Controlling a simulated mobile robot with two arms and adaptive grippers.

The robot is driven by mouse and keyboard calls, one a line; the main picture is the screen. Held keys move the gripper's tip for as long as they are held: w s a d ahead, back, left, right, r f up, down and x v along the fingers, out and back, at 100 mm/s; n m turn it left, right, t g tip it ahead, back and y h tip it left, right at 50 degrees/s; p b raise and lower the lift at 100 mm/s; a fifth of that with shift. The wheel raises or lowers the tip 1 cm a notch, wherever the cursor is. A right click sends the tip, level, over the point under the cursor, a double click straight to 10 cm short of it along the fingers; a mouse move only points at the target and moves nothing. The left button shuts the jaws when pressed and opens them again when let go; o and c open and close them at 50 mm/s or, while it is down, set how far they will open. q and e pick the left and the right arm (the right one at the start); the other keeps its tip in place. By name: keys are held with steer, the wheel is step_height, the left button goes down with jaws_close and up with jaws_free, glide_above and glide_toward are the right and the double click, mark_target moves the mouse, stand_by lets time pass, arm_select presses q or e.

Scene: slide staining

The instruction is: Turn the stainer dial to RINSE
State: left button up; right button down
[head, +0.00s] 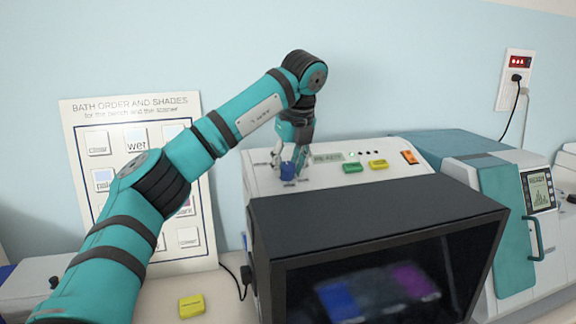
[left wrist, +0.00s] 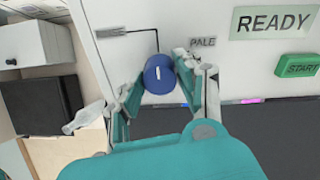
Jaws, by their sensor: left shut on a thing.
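The stainer (head: 380,206) is a white and black machine with a sloped control panel on top. Its blue dial (head: 288,172) sits at the left of that panel. In the left wrist view the dial (left wrist: 159,74) shows a white mark on its face, with a PALE label (left wrist: 203,42) to its right; other labels are hidden or unreadable. My left gripper (head: 290,168) is at the dial, its fingers on either side and shut on it; it also shows in the left wrist view (left wrist: 160,88). My right gripper is not in view.
A READY display (left wrist: 275,22) and a green START button (left wrist: 297,66) lie right of the dial, with yellow (head: 378,165) and orange (head: 410,157) buttons beyond. A bath-order board (head: 84,150) stands behind my left arm. A teal-white machine (head: 490,190) stands at the right.

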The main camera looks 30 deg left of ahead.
arm_select(q)
steer(key=shift+f, duration=0.1)
stand_by(0.3)
steer(key=o, duration=1.1)
steer(key=shift+o, duration=0.2)
steer(key=v, duration=1.2)
